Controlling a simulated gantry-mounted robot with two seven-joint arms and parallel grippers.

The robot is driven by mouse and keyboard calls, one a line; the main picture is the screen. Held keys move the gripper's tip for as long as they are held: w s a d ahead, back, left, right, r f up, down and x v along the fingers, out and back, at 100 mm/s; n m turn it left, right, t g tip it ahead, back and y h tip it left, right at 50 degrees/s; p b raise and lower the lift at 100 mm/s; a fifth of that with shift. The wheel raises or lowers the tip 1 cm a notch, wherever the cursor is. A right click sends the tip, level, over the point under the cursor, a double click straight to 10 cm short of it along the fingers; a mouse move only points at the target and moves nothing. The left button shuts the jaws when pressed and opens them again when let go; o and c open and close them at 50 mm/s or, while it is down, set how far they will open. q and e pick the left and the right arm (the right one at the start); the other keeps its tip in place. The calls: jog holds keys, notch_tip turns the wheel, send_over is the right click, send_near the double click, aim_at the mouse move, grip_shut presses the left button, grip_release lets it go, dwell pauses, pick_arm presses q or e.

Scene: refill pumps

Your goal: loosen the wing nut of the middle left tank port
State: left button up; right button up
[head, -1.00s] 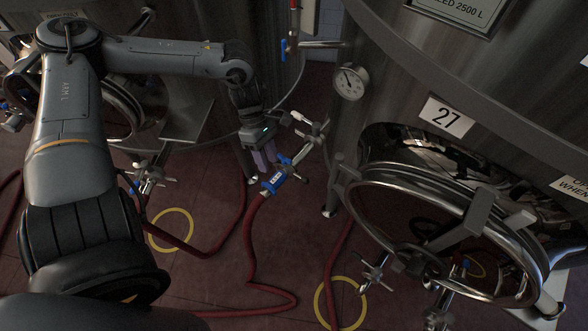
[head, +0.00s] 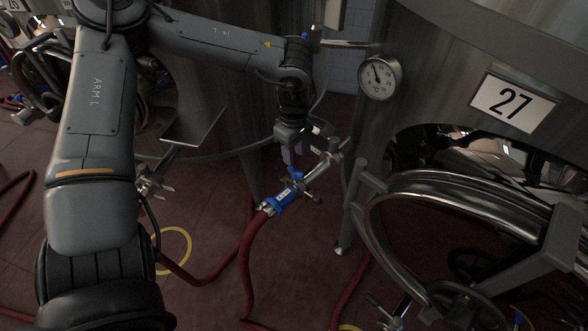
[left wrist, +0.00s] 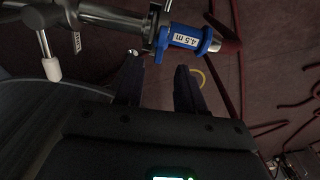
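The tank port (head: 324,168) is a metal pipe stub with a valve between the two tanks. A blue hose coupling (head: 284,198) is joined to its lower end, and a red hose hangs from it. In the left wrist view the blue coupling (left wrist: 186,37) carries a "4.5 m" label. Metal clamp parts (head: 313,197) show beside the joint; I cannot clearly make out the wing nut. My left gripper (head: 291,158) is just above and left of the joint. In the left wrist view its fingers (left wrist: 158,78) are apart with nothing between them. My right gripper is not in view.
Tank 27, with a gauge (head: 379,78) and round manway door (head: 470,190), stands at the right. Another port (head: 152,182) is at the left. A tank leg (head: 346,225) stands close to the joint. Red hoses (head: 246,270) and a yellow ring (head: 173,250) lie on the floor.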

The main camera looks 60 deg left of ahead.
aim_at(294, 169)
pick_arm(q)
notch_tip(294, 169, down, 7)
jog(key=shift+r+b, duration=0.2)
jog(key=shift+b, duration=0.6)
grip_shut()
